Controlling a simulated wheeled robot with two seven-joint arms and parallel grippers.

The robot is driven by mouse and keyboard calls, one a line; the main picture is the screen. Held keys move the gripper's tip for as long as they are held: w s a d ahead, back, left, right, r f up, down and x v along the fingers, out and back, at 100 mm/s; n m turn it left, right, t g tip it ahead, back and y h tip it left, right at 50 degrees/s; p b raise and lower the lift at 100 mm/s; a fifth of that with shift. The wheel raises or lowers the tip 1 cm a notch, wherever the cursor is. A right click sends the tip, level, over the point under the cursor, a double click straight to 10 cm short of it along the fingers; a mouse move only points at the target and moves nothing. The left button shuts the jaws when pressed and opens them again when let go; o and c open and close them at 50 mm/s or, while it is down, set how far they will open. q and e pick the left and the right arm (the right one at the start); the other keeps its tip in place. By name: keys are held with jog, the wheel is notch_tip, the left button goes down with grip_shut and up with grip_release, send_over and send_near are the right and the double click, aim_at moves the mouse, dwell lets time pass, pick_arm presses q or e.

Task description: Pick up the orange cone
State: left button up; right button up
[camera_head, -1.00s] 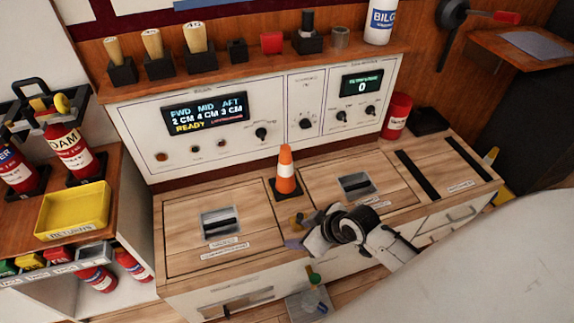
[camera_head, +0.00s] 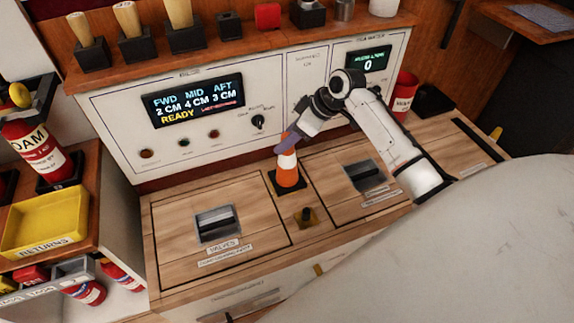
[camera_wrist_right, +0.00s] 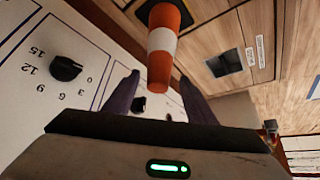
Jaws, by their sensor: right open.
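The orange cone (camera_head: 287,167) with a white band stands upright on its black base on the wooden bench top, between two hatches. My right gripper (camera_head: 288,142) is at the cone's upper part in the head view, with its arm coming in from the right. In the right wrist view the cone (camera_wrist_right: 161,45) points its tip down between the two purple fingers of the right gripper (camera_wrist_right: 158,95). The fingers are open, with a gap on each side of the tip. The cone's very top is partly hidden by the gripper in the head view. My left gripper is not in view.
A white control panel (camera_head: 215,150) with displays and knobs stands close behind the cone. A small dark knob with a brass part (camera_head: 306,216) is on the bench in front. A yellow returns tray (camera_head: 45,221) and red extinguishers are at the left.

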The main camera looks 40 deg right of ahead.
aim_at(287, 160)
jog(key=b+x, duration=0.1)
jog(key=x, duration=0.3)
jog(key=shift+w+f, duration=0.2)
jog(key=shift+w, duration=0.05)
jog(key=shift+c, duration=0.2)
grip_shut()
